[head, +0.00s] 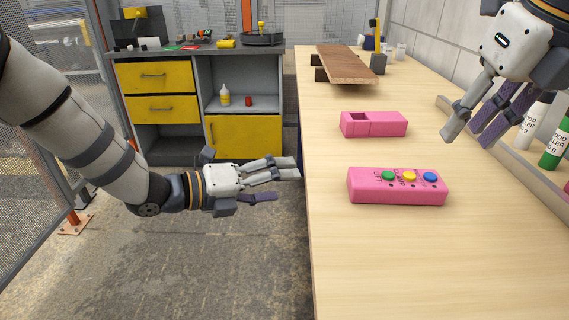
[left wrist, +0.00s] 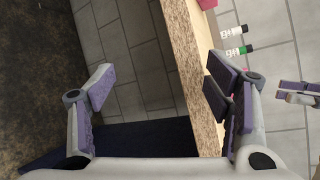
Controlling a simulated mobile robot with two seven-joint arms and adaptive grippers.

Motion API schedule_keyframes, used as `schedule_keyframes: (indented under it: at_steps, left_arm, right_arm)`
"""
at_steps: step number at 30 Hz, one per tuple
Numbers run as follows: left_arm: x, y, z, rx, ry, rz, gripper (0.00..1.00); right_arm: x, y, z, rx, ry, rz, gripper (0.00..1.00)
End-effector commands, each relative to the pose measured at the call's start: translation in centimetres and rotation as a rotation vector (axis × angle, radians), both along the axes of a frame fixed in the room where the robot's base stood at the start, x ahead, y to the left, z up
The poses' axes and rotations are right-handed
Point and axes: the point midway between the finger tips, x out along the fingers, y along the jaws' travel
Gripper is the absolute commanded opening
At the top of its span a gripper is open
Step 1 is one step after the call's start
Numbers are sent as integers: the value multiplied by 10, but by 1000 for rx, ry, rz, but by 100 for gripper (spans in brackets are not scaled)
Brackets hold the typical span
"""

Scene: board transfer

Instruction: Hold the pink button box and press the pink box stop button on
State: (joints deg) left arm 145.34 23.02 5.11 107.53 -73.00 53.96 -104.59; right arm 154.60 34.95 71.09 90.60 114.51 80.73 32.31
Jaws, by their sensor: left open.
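The pink button box (head: 396,199) lies on the table, with green, yellow and blue buttons on its top. Its lettering is too small to read surely, so I cannot tell which button is stop. My left gripper (head: 284,182) is open and empty, just off the table's left edge, left of the box. In the left wrist view my left gripper (left wrist: 160,85) has its fingers wide apart with the table edge beyond. My right gripper (head: 468,135) hangs above the table, right of and behind the box; its fingers are apart and nothing shows between them.
A second pink box (head: 383,126) with a recess lies behind the button box. A brown board (head: 345,62) rests further back on the table (head: 440,270). Bottles (head: 557,145) stand along the right side. A cabinet (head: 155,75) with yellow drawers stands at the back left. The table's front is clear.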

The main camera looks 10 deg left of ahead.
Motion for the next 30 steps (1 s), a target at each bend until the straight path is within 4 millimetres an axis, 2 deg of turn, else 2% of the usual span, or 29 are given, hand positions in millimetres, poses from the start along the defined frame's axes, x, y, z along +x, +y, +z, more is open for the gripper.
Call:
schedule_keyframes:
  at_steps: [1, 2, 3, 6, 9, 12, 17, 27, 30]
  left_arm:
    - [11, 2, 40, 78, -208, -77, 72]
    - [12, -2, 63, 140, -343, -151, 72]
    - [4, -11, 81, 210, -474, -266, 72]
    - [-19, -28, 99, 344, -680, -509, 72]
    - [-35, -31, 107, 461, -838, -684, 72]
    - [-43, -30, 110, 539, -931, -792, 72]
    - [-47, -36, 106, 581, -974, -852, 72]
    - [-36, -107, 75, 578, -970, -852, 72]
    - [-33, -123, 68, 578, -970, -850, 72]
  right_arm:
    - [0, 0, 0, 0, 0, 0, 33]
    - [0, 0, 0, 0, 0, 0, 33]
    - [0, 0, 0, 0, 0, 0, 33]
    - [0, 0, 0, 0, 0, 0, 33]
    - [0, 0, 0, 0, 0, 0, 33]
    - [0, 0, 0, 0, 0, 0, 33]
    - [0, 0, 0, 0, 0, 0, 33]
    - [0, 0, 0, 0, 0, 0, 33]
    - [0, 0, 0, 0, 0, 0, 33]
